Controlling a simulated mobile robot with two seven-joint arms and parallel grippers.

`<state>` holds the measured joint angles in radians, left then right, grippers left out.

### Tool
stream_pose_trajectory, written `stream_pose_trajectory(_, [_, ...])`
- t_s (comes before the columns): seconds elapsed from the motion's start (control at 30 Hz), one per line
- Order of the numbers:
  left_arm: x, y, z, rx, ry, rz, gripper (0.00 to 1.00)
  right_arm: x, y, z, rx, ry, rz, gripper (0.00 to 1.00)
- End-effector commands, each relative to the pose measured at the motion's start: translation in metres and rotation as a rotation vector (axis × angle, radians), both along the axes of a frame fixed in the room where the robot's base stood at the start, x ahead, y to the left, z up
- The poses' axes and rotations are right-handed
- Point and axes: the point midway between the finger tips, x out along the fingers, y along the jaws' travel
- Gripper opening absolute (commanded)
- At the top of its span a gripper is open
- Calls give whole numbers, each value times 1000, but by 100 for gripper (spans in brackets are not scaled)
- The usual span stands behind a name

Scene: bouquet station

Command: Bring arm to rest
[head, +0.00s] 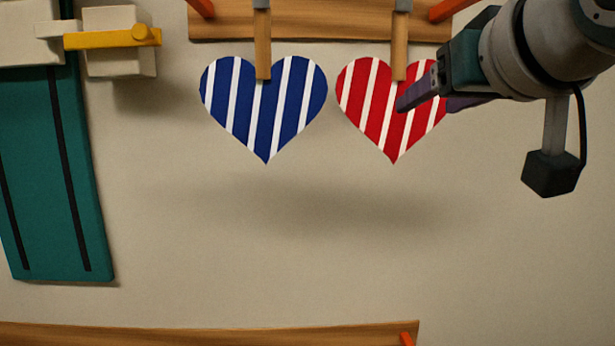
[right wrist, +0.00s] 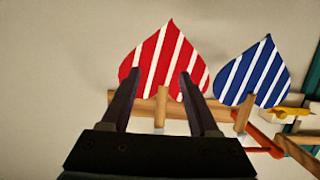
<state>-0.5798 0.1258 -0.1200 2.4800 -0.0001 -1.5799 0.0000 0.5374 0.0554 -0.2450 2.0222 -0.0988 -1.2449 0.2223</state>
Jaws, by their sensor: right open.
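My right gripper (head: 428,106) comes in from the upper right of the head view, with its dark purple fingers in front of the red-and-white striped heart (head: 372,112). In the right wrist view its fingers (right wrist: 160,75) are spread apart, with no object held between them. The red heart (right wrist: 163,55) and its wooden clothespin (right wrist: 161,105) show beyond the fingers; I cannot tell whether a finger touches the heart. A blue-and-white striped heart (head: 263,110) hangs to the left on another clothespin (head: 262,45). My left gripper is in neither view.
A wooden rail (head: 330,24) with orange-red pegs runs above the hearts. A teal panel (head: 45,180) with black stripes hangs at the left below white blocks and a yellow bar (head: 112,39). Another wooden board (head: 200,335) lies along the bottom. The wall below the hearts is clear.

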Motion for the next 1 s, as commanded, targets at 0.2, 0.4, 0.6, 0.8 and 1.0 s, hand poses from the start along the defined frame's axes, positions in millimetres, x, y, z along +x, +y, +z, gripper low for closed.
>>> stream_pose_trajectory(0.2, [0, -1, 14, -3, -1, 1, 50, -101, -19, -152, -47, 419, 12, 61])
stream_pose_trajectory(0.4, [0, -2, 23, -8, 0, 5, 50, -222, -33, -233, -93, 760, 48, 61])
stream_pose_trajectory(0.6, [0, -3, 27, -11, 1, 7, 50, -300, -39, -257, -121, 958, 80, 61])
stream_pose_trajectory(0.8, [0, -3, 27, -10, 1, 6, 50, -318, -41, -261, -127, 1000, 89, 61])
stream_pose_trajectory(1.0, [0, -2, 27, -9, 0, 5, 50, -317, -41, -261, -126, 1000, 89, 61])
